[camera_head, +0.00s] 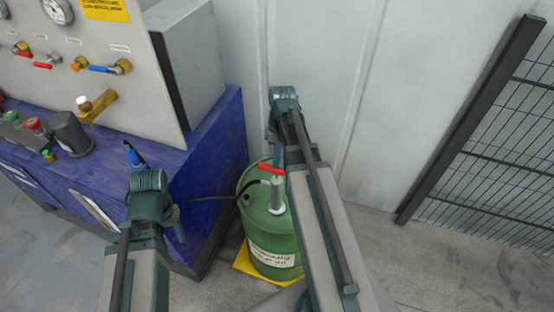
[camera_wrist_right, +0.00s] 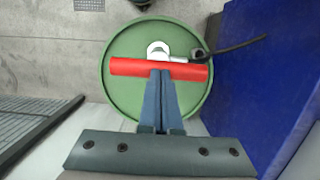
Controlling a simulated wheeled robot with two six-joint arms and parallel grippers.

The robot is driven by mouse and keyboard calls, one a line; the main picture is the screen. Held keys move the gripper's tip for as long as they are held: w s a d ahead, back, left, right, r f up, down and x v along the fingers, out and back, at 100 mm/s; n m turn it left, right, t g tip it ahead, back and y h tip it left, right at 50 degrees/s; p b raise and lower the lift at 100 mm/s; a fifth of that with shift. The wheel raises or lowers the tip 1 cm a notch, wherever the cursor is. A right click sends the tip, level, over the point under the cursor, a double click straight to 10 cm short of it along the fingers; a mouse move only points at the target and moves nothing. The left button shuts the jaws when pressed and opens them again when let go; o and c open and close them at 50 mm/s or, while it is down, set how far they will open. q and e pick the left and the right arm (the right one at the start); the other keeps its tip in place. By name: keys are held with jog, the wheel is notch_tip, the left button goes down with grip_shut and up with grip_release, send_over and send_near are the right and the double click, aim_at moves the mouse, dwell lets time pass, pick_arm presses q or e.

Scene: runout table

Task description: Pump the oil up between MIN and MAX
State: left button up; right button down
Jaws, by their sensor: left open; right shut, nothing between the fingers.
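A green oil drum (camera_head: 262,228) with a white label stands on the floor beside the blue bench. A hand pump (camera_head: 275,195) with a red T-handle (camera_head: 270,169) rises from its lid. In the right wrist view the red handle (camera_wrist_right: 190,71) lies across the green drum lid (camera_wrist_right: 128,95). My right gripper (camera_wrist_right: 160,74) is shut and empty, its fingertips overlapping the middle of the handle; I cannot tell whether they touch it. In the head view my right gripper (camera_head: 277,152) is just above the handle. My left gripper (camera_head: 130,152) is open over the bench. No MIN or MAX mark is readable.
The blue bench (camera_head: 215,150) carries a grey panel (camera_head: 125,40) with gauges, valves and a brass fitting (camera_head: 98,106). A black hose (camera_head: 225,197) runs between pump and bench. A yellow mat (camera_head: 242,262) lies under the drum. A mesh fence (camera_head: 500,160) stands at the right.

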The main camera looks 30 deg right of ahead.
jog(key=shift+r+p, duration=0.3)
jog(key=shift+r, duration=0.05)
notch_tip(320, 180, up, 13)
jog(key=w+d+p, duration=0.1)
jog(key=d+p, duration=0.1)
jog(key=p, duration=1.1)
jog(key=shift+w, duration=0.35)
notch_tip(320, 180, up, 9)
jog(key=p, duration=0.9)
jog(key=shift+d, duration=0.1)
notch_tip(320, 180, down, 14)
jog(key=s+a+b, duration=0.2)
jog(key=b, duration=1.1)
jog(key=shift+r+b, duration=0.2)
jog(key=shift+b, duration=0.1)
